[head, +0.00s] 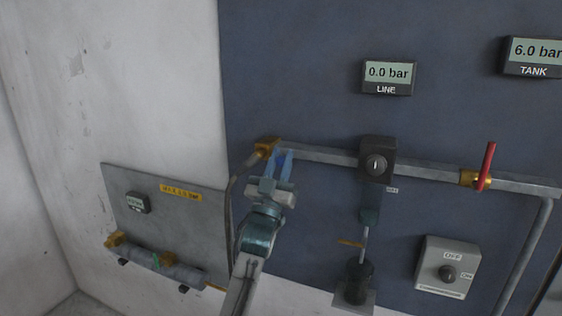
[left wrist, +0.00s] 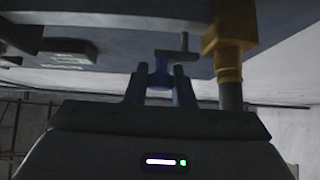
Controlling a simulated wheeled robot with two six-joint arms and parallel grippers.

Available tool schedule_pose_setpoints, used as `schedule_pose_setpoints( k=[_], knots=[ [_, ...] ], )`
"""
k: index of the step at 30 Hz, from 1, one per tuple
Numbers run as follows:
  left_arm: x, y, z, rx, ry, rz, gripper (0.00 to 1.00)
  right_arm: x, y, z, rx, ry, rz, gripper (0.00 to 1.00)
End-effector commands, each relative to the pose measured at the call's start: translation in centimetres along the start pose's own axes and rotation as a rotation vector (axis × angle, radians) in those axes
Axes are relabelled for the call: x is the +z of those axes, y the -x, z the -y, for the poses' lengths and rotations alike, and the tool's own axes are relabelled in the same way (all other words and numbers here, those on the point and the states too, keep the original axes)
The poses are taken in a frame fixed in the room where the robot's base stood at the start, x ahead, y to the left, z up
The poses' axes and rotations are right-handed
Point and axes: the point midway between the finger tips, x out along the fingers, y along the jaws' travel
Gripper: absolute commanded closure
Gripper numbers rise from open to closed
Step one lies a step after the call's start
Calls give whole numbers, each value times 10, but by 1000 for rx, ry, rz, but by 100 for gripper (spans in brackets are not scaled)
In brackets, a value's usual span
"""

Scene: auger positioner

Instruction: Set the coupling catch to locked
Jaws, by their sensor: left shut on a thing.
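The coupling catch appears to be the small blue piece (head: 282,158) beside the brass coupling (head: 266,148), at the left end of the grey pipe. In the left wrist view the blue piece (left wrist: 160,74) sits between my fingertips, with a small grey lever (left wrist: 178,54) just above it. The brass coupling (left wrist: 229,40) stands to its right. My left gripper (head: 280,167) is shut on the blue piece; it also shows in the left wrist view (left wrist: 160,82). The fingers partly hide the piece, and I cannot read its setting. My right gripper is not in view.
A hose (head: 231,200) hangs from the coupling, close left of my arm. The LINE display (head: 388,76) reads 0.0 bar, the TANK display (head: 534,56) 6.0 bar.

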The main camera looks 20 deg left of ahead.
Motion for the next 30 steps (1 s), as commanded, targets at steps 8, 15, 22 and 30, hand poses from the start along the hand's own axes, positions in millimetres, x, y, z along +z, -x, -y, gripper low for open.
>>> schedule_pose_setpoints(
  k=[8, 15, 22, 30],
  knots=[
    [2, 2, 16, 1, -2, -2, 100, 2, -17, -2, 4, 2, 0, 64],
    [0, 0, 20, 1, -1, 1, 100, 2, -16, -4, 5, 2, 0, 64],
    [0, 0, 20, 1, -1, 0, 57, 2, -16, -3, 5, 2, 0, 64],
    [0, 0, 20, 1, 0, 1, 57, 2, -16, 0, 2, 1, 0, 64]
  ],
)
